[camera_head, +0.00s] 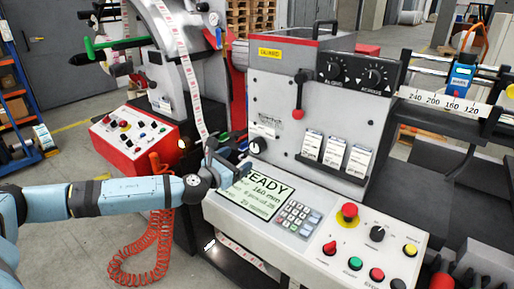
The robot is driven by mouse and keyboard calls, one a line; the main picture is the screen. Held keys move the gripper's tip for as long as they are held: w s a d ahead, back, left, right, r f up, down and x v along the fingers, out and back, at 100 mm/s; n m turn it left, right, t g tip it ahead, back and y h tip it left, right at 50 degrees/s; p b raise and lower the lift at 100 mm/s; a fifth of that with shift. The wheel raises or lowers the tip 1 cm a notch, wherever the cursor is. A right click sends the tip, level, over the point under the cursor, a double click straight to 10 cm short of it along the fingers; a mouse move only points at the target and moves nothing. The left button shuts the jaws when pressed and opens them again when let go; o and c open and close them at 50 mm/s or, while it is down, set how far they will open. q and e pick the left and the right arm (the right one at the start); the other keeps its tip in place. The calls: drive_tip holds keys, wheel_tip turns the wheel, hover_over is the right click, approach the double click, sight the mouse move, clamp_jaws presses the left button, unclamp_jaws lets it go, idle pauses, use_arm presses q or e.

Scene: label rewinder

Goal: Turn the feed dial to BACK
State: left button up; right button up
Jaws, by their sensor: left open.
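A black round dial (258,146) sits low on the left of the machine's grey front panel, beside a small label too small to read. I cannot tell for sure that it is the feed dial, nor read where it points. My left gripper (238,160) is open, just left of this dial and above the display's upper left corner. It looks empty and apart from the dial, though the depth between them is hard to judge. Two more black dials (333,69) (374,77) sit on a dark plate higher up. My right gripper is not in view.
A display (258,194) reading READY and a keypad (298,217) lie on the sloped console. A red emergency button (349,211), a black selector (377,233) and coloured buttons stand to their right. A red-handled lever (299,95) sticks out above. A printed label web (182,65) runs down at left.

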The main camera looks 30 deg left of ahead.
sight(254, 148)
use_arm(q)
drive_tip(key=w, duration=0.9)
drive_tip(key=shift+w+d, duration=0.15)
drive_tip(key=shift+d, duration=0.25)
drive_tip(key=c, duration=0.9)
